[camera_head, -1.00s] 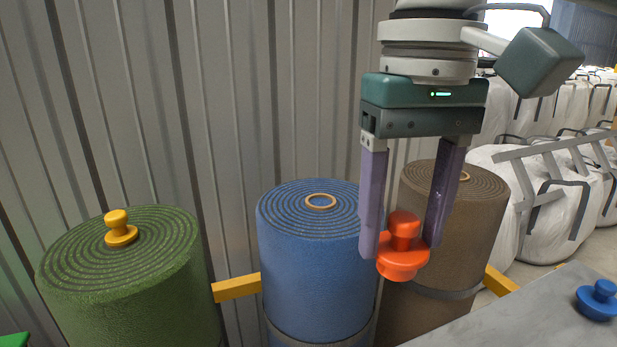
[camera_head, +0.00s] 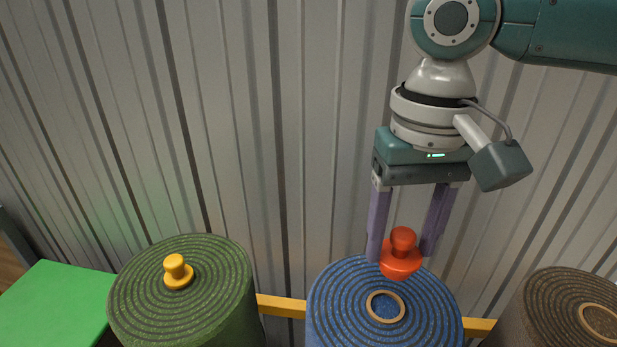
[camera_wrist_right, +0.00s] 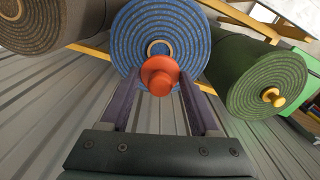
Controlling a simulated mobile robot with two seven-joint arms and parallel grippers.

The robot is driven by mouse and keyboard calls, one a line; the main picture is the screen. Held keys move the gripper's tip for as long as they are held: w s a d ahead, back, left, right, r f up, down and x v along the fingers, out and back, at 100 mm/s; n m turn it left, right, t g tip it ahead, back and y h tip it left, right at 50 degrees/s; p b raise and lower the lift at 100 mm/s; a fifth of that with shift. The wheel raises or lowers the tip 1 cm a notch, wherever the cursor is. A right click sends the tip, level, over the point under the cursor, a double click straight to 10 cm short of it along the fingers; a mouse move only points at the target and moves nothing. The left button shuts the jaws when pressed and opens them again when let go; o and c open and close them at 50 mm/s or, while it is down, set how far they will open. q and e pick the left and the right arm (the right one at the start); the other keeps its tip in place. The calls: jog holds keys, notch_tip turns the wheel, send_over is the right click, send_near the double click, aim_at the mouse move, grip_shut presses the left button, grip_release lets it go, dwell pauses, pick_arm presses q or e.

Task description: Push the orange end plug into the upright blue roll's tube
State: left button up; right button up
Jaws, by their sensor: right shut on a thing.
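The upright blue roll (camera_head: 335,302) stands at the lower middle of the head view, with a tan-rimmed tube opening (camera_head: 385,307) in its top. My right gripper (camera_head: 401,257) is shut on the orange end plug (camera_head: 402,262), with a purple finger on each side. In the head view the plug appears just behind the tube opening, over the roll's far edge. The wrist view shows the plug (camera_wrist_right: 160,76) in front of the blue roll's top (camera_wrist_right: 140,27), partly overlapping the tube rim. The plug seems above the roll, but its height is unclear. My left gripper is out of view.
A green roll (camera_head: 215,277) with a yellow plug (camera_head: 175,270) in it stands left. A brown roll (camera_head: 540,300) with an open tube stands right. A yellow bar (camera_head: 282,306) runs between the rolls. A corrugated wall (camera_head: 280,120) rises behind. A green surface (camera_head: 50,305) is far left.

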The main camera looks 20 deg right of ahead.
aim_at(395, 273)
jog(key=shift+r+p, duration=0.2)
jog(key=shift+p, duration=0.55)
jog(key=shift+f+b, duration=1.4)
jog(key=shift+f, duration=1.7)
jog(key=shift+p, duration=0.5)
jog(key=shift+r+p, duration=0.1)
jog(key=shift+p, duration=0.25)
